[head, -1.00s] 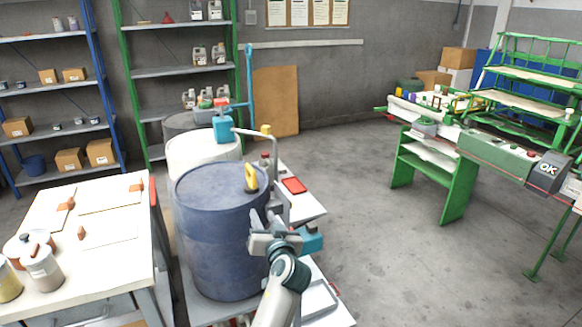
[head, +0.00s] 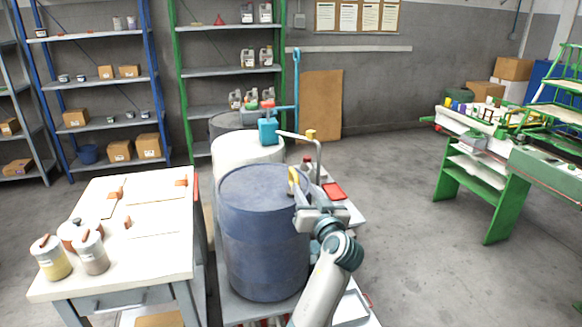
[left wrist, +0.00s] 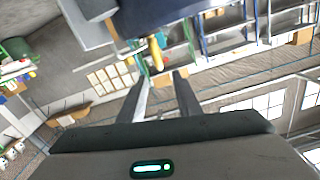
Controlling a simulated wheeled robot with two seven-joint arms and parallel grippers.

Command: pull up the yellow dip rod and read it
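The yellow dip rod (head: 293,181) stands at the right edge of the top of the blue drum (head: 262,245). Only its yellow upper part shows, partly covered by my left gripper (head: 298,194). My left gripper is at the drum's right rim, beside the rod. In the left wrist view, the two fingers are apart (left wrist: 161,76), and the yellow rod (left wrist: 155,54) shows just past the gap between their tips. I cannot tell whether a finger touches it. My right gripper is in neither view.
A white drum (head: 248,150) with a teal pump (head: 268,131) stands behind the blue drum. A white-topped workbench (head: 150,255) with jars (head: 93,252) is at left. A red tray (head: 333,191) lies to the right. The floor (head: 420,260) at right is clear.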

